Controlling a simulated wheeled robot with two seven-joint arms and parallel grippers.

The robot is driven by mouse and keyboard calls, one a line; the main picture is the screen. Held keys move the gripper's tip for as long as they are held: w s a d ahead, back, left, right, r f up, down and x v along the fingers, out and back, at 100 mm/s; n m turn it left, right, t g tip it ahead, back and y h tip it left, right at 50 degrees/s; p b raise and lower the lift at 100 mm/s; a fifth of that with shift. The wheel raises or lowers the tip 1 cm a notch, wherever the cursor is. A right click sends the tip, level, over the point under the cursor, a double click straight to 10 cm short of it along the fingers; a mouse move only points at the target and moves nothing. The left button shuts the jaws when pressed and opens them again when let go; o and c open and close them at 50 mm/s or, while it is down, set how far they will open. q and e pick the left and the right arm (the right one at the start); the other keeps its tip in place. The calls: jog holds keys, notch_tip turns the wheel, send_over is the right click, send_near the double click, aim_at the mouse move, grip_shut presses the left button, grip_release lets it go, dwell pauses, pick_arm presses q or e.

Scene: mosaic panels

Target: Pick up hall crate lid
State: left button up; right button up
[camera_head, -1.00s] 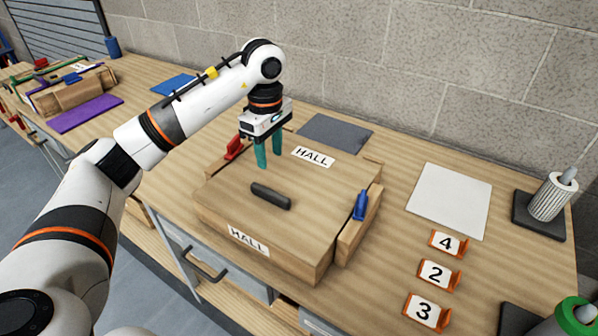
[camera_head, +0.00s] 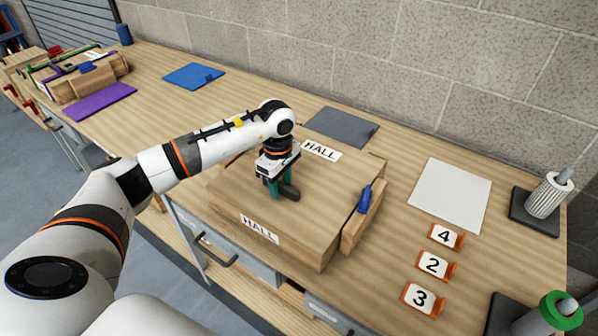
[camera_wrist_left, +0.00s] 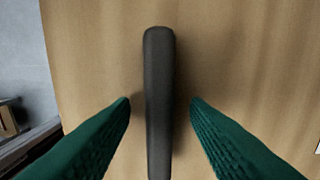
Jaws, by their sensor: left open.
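The hall crate lid (camera_head: 318,190) is a flat wooden panel lying on the wooden hall crate (camera_head: 300,248), with a white HALL label on its top. A dark bar handle (camera_head: 289,192) stands on the lid; it also shows in the left wrist view (camera_wrist_left: 159,90). My left gripper (camera_head: 281,190) is over the handle. In the left wrist view its green fingers (camera_wrist_left: 160,102) are open, one on each side of the handle with a gap to both. My right gripper is not in view.
A blue clamp (camera_head: 364,198) is at the crate's right side. Orange number stands, one of them marked 4 (camera_head: 446,236), and a white sheet (camera_head: 450,195) lie to the right. A grey mat (camera_head: 341,128) lies behind the crate. A white roll (camera_head: 549,195) stands far right.

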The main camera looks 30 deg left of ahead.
pick_arm(q)
grip_shut()
jog(key=shift+r, duration=0.2)
dwell(0.4)
